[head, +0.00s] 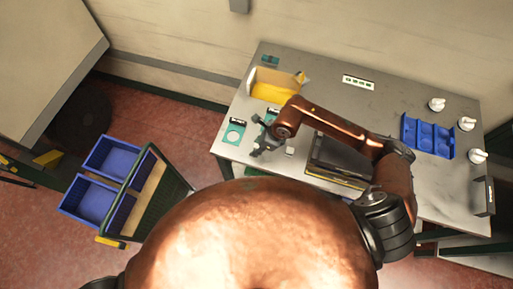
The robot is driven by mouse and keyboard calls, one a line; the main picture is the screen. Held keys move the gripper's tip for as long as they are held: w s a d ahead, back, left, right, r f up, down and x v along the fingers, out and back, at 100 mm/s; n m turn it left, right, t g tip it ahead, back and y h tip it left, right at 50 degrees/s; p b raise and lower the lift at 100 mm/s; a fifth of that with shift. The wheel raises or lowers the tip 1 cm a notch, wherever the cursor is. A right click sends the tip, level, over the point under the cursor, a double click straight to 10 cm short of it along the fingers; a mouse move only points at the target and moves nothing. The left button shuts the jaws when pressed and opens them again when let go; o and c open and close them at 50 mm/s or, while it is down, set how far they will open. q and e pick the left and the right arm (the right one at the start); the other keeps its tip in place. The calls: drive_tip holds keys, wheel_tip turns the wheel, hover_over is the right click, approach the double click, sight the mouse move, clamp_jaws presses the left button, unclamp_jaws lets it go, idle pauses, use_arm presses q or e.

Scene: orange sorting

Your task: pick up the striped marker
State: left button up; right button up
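I cannot make out a striped marker for certain in the head view. My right gripper (257,136) is over the left part of the grey table (335,100), near its front edge. Its dark fingers look spread apart, with nothing visible held between them. A teal card with a dark piece (234,131) lies just left of the gripper. A small white block (290,151) is just right of it. My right arm hides part of the table's middle. My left gripper is not in view.
A box with yellow contents (272,90) stands behind the gripper. A dark flat case (340,156) lies under my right arm. A blue compartment tray (428,135) and white items (466,124) are at the right. Blue bins (92,199) sit on a cart at left.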

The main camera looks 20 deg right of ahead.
drive_tip(key=shift+f, duration=0.2)
clamp_jaws()
idle(0.3)
drive_tip(key=shift+r, duration=0.15)
